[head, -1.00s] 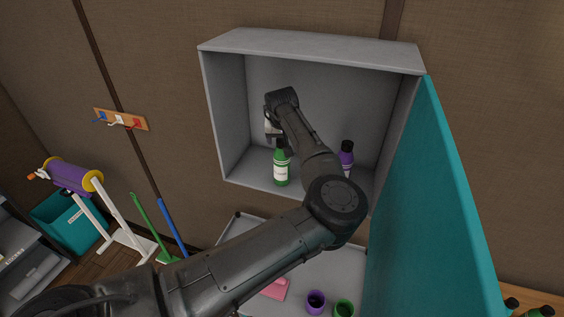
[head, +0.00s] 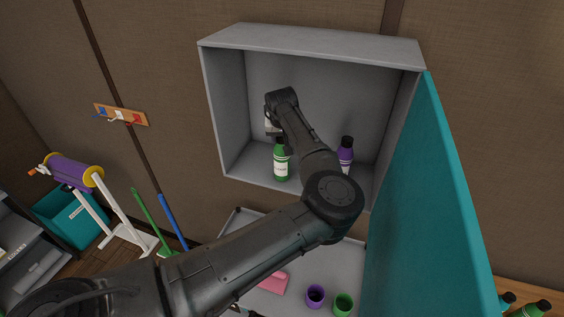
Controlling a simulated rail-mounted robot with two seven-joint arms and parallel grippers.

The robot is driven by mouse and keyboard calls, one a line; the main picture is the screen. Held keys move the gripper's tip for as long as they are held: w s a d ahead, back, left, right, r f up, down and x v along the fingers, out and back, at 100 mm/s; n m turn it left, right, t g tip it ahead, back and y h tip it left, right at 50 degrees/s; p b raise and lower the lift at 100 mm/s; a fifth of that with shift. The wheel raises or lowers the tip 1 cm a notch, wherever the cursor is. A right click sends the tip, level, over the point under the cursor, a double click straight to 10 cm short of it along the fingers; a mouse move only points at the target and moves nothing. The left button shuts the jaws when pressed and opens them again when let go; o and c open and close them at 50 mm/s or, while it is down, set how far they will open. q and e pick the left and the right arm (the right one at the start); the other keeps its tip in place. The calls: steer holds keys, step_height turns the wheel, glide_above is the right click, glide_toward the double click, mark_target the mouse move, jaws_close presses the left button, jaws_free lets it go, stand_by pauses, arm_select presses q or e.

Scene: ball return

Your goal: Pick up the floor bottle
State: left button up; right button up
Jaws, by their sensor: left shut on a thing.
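A green bottle (head: 281,163) with a white label and black cap stands upright on the floor of the open grey wall cabinet; the label is too small to read. My left gripper (head: 276,135) is at the bottle's cap, reaching down from above, and is shut on it. The fingertips are small and partly hidden by my wrist. A purple bottle (head: 345,155) with a black cap stands to the right in the same cabinet, partly hidden by my left forearm. My right gripper is not in view.
The cabinet's teal door (head: 435,190) stands open on the right. Below, a grey tray cart holds a purple cup (head: 315,296), a green cup (head: 343,304) and a pink item (head: 273,283). Blue (head: 173,220) and green (head: 147,222) handles stand at left.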

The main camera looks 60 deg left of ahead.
arm_select(q)
jaws_close()
steer(key=shift+r, duration=0.2)
